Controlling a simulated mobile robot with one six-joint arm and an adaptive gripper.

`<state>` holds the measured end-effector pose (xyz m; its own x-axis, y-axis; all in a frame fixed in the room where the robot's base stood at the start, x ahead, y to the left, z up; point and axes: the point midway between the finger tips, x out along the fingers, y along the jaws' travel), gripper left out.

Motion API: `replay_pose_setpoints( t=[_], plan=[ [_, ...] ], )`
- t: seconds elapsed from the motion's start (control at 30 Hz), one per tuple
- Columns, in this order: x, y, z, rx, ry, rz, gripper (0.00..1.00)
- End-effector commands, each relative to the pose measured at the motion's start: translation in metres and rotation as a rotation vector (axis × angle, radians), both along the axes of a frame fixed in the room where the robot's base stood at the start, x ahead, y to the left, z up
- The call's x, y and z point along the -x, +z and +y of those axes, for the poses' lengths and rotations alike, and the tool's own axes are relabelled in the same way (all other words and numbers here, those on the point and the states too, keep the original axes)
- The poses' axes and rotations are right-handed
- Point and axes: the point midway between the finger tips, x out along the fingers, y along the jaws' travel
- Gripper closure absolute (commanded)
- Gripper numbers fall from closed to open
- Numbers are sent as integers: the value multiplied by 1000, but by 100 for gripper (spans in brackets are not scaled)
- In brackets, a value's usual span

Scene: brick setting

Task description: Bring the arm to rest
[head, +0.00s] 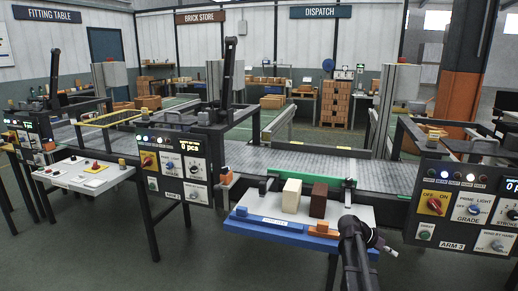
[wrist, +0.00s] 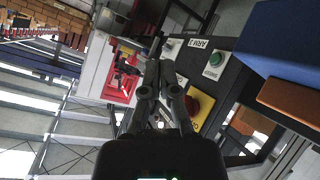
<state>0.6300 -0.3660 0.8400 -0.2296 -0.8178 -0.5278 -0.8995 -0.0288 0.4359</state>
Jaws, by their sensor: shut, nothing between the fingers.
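My gripper (wrist: 158,72) shows in the wrist view with its two fingers together and nothing between them. Behind it in that view are a control panel with a green button (wrist: 215,59) and a red-and-yellow switch (wrist: 195,104). In the head view part of my dark arm (head: 356,240) stands at the front right corner of the white and blue tray table; I cannot make out the fingers there.
A cream brick (head: 291,196) and a dark brown brick (head: 318,200) stand on the tray table (head: 262,228). A metal conveyor (head: 280,165) runs behind it. Control panels (head: 180,167) stand on both sides. The floor in front is clear.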

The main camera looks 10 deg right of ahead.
Motion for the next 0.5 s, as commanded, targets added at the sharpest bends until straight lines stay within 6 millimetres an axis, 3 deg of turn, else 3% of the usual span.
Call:
replay_pose_setpoints(
  t=[0.03,0.2,0.5],
  plan=[
    [7,-18,25,-71,54,30,100],
    [15,-61,100,-311,254,134,100],
    [44,-120,235,-688,677,292,100]
  ],
)
